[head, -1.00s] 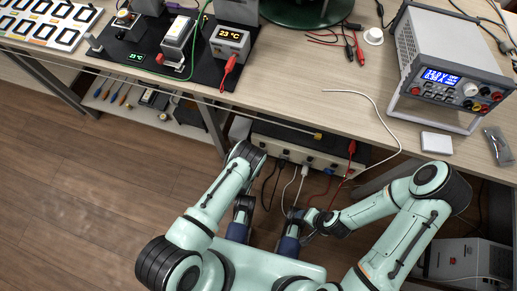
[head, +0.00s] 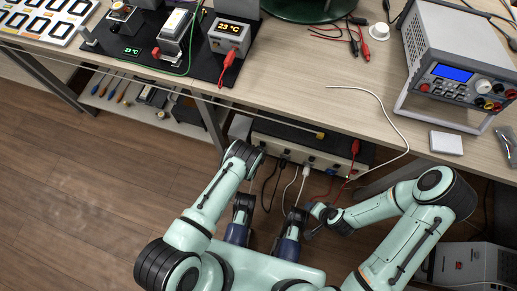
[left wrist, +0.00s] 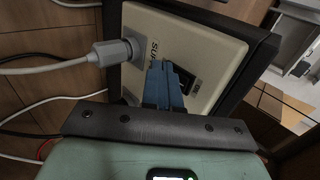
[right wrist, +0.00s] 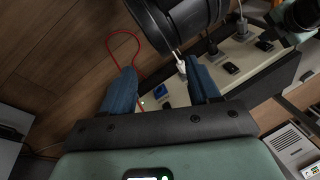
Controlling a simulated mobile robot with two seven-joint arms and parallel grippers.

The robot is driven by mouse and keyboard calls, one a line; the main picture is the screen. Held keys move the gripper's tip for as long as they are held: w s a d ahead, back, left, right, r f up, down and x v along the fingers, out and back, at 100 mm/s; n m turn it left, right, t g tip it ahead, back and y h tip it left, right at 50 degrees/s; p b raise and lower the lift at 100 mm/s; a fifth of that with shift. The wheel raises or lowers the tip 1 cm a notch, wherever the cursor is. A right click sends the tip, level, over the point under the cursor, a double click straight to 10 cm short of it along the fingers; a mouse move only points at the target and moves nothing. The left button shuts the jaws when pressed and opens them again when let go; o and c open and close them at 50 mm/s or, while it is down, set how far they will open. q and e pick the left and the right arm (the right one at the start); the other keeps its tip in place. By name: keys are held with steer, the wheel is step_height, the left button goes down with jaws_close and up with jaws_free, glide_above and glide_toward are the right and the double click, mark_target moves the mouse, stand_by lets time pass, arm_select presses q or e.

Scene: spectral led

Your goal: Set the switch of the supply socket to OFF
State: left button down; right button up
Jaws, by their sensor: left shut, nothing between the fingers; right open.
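The supply socket (left wrist: 150,25) has a cream panel with a dark border and shows close up in the left wrist view, its lettering partly covered. A grey plug (left wrist: 114,53) with a pale cable sits in it. My left gripper (left wrist: 164,68) is shut and empty, its blue fingers in front of the panel beside the dark switch (left wrist: 187,78). The fingers partly hide the switch, so I cannot tell its position or whether they touch it. My right gripper (right wrist: 160,68) is open and empty, facing the long socket strip (right wrist: 215,65) in the right wrist view.
The strip carries plugs, several dark switches and one blue switch (right wrist: 164,91). A red cable (right wrist: 109,45) loops nearby. The bench (head: 285,90) overhangs the strip. A power supply (head: 452,60) with a blue screen stands on the bench. A grey cabinet (head: 468,262) stands at lower right.

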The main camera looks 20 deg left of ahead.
arm_select(q)
steer(key=shift+w+f+b, duration=0.35)
steer(key=shift+f+b, duration=0.3)
steer(key=shift+b, duration=0.35)
steer(key=shift+r, duration=0.15)
arm_select(e)
steer(key=shift+t+h, duration=0.3)
steer(key=w+d+f, duration=0.1)
steer(key=w+f, duration=0.1)
steer(key=w, duration=0.1)
steer(key=shift+d+f, duration=0.25)
steer(key=shift+d, duration=0.1)
steer(key=shift+s+r, duration=0.1)
